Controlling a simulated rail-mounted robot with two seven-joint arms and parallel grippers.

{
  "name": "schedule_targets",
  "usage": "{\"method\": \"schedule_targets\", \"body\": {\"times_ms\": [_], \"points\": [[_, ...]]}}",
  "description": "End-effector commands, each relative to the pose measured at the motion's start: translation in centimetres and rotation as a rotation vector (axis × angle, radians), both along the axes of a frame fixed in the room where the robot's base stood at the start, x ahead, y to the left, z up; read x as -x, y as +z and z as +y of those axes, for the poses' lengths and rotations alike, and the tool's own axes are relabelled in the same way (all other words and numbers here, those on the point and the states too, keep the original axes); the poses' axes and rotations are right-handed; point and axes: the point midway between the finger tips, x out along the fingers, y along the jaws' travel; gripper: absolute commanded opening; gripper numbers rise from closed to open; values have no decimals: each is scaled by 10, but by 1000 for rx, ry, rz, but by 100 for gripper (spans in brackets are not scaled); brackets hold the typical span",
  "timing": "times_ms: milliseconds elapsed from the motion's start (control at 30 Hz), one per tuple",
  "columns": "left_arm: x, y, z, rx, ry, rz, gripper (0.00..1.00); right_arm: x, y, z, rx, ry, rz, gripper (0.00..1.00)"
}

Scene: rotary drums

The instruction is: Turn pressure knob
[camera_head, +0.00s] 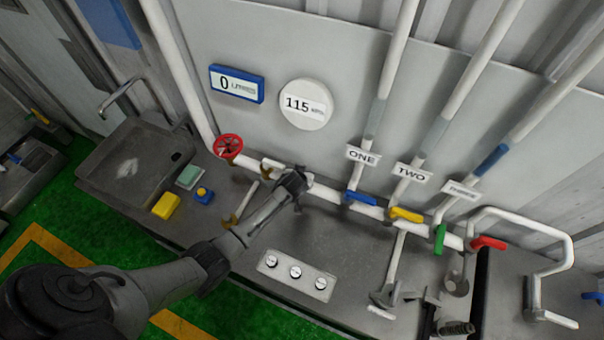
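No label reading "pressure" is legible. A red handwheel (228,146) sits at the left end of the white horizontal pipe. Three small round knobs stand on a white panel (296,271) on the counter. A round white gauge (305,104) on the wall reads 115, with small blurred text. My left arm reaches in from the lower left across the counter. Its dark gripper (297,182) is beside the horizontal pipe, right of the red handwheel and behind the knob panel. Its fingertips are too small and dark to tell open from shut. My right gripper is not in view.
A blue-framed display (237,84) reads 0. Blue (360,198), yellow (406,214), green (439,239) and red (488,243) handles line the pipe to the right. A sink (135,160), a yellow block (166,206) and a green sponge-like block (190,177) are at left.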

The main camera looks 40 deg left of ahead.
Motion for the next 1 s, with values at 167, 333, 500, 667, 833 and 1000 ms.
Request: {"method": "schedule_targets", "body": {"times_ms": [167,333,500,667,833,1000], "points": [[-1,0,-1,0,16,-1,27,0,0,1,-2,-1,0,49],[-1,0,0,-2,19,-1,27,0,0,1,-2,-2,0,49],[-1,0,0,0,18,-1,27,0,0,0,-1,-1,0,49],[0,0,0,0,18,-1,63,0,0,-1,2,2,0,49],[0,0,0,-1,19,-1,75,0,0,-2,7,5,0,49],[0,0,0,-1,19,0,75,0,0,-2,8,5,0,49]]}}
